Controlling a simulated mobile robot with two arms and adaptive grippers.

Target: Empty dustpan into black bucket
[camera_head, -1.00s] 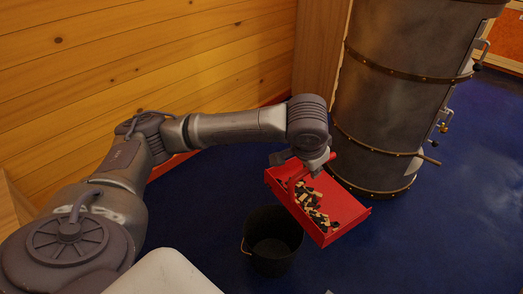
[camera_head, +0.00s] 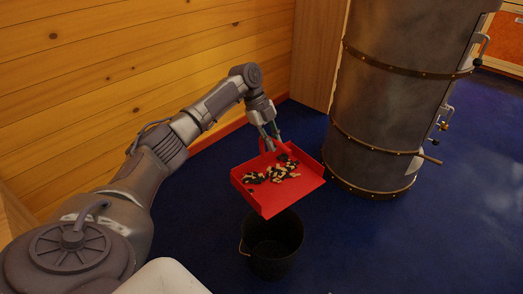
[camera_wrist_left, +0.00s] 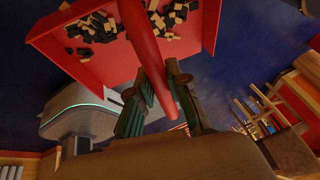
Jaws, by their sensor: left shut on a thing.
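The red dustpan (camera_head: 290,193) holds a pile of black and tan pieces (camera_head: 270,172). In the head view it hangs above the far rim of the black bucket (camera_head: 272,251), with its open edge toward the bucket side. My left gripper (camera_head: 270,140) is shut on the dustpan's handle at the back of the pan. In the left wrist view the gripper's fingers (camera_wrist_left: 162,92) close around the red handle (camera_wrist_left: 150,55), and the pan (camera_wrist_left: 75,62) with its pieces (camera_wrist_left: 97,27) shows beyond. The bucket stands upright on the floor, its far part hidden by the pan. My right gripper is not in view.
A large metal cylinder (camera_head: 385,95) with riveted bands stands right of the dustpan. The blue floor (camera_head: 420,240) at the right is clear.

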